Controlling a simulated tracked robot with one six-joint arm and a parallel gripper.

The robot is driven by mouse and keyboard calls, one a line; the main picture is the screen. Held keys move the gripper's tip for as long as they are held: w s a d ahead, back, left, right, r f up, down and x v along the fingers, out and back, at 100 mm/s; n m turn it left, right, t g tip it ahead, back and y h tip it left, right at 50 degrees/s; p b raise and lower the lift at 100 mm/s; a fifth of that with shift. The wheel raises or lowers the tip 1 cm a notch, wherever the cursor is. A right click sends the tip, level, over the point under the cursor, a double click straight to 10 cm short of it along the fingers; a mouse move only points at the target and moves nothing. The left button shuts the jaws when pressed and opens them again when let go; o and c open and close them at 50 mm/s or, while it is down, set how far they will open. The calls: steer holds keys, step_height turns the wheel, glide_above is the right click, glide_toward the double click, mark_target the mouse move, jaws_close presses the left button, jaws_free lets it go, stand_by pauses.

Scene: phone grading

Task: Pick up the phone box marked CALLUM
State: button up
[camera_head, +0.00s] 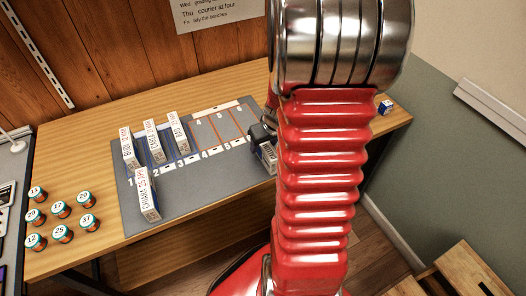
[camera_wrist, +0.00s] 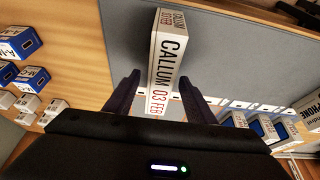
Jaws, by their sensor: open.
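The phone box marked CALLUM (camera_wrist: 172,50) is white with black and red print and reads CALLUM 03 FEB. In the wrist view it stands on the grey mat. My gripper (camera_wrist: 160,78) is open, with one dark finger on each side of the near end of the box. Gaps show beside the box, so it is not clamped. In the head view a white box (camera_head: 267,157) shows beside my gripper (camera_head: 262,136), mostly hidden behind my red arm; its name is not readable there.
Several other phone boxes stand on the grey mat (camera_head: 200,185), one set forward of the row (camera_head: 147,195). Numbered slots (camera_head: 217,128) at the back right look empty. Several numbered round tins (camera_head: 61,210) stand at the left. A small blue-and-white box (camera_head: 385,107) is at the right.

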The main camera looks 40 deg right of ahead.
steer(key=shift+c, duration=0.6)
jaws_close()
stand_by(0.3)
